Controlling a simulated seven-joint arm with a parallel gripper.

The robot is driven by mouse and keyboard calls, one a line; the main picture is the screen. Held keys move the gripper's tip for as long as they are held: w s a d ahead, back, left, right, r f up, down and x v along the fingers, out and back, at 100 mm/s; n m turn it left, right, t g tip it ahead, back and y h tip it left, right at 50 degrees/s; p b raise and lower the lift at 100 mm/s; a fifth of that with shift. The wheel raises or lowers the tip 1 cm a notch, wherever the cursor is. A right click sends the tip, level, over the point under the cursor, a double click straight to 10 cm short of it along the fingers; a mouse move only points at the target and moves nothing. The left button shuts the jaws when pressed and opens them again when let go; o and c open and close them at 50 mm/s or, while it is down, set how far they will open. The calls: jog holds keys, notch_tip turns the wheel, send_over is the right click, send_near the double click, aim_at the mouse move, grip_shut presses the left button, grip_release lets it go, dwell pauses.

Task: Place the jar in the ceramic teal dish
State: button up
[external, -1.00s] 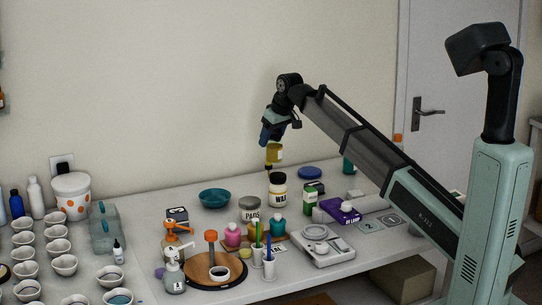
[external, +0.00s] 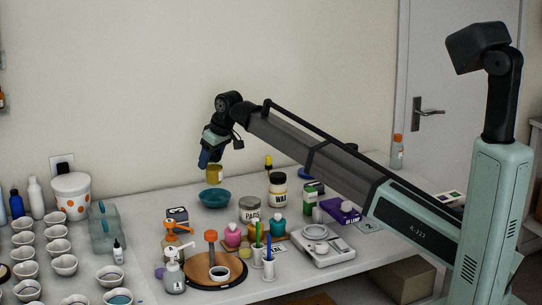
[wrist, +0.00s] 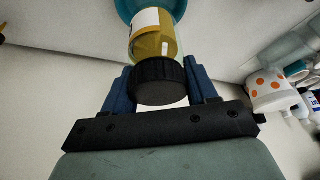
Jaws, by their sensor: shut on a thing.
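My gripper (external: 211,160) is shut on the jar (external: 214,174), a small yellow jar with a black lid and a pale label. In the wrist view the blue fingers (wrist: 160,88) sit on either side of the black lid, and the jar's yellow body (wrist: 153,38) points away from my gripper. The teal dish (external: 214,200) stands on the table near the wall. In the external view the jar hangs just above the dish, apart from its rim as far as I can tell. In the wrist view part of the dish (wrist: 180,8) shows behind the jar.
To the dish's right stand a PADS jar (external: 250,212) and a WAX jar (external: 278,187). In front are a pump bottle (external: 174,272) and a round wooden board (external: 203,283). A clear box (external: 105,238) and an orange-dotted tub (external: 72,200) stand to the left.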

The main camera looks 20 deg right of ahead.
aim_at(219, 154)
jog(key=shift+f, duration=3.25)
jog(key=shift+f, duration=0.15)
jog(key=o, duration=1.1)
jog(key=v, duration=1.2)
jog(key=shift+r, duration=0.2)
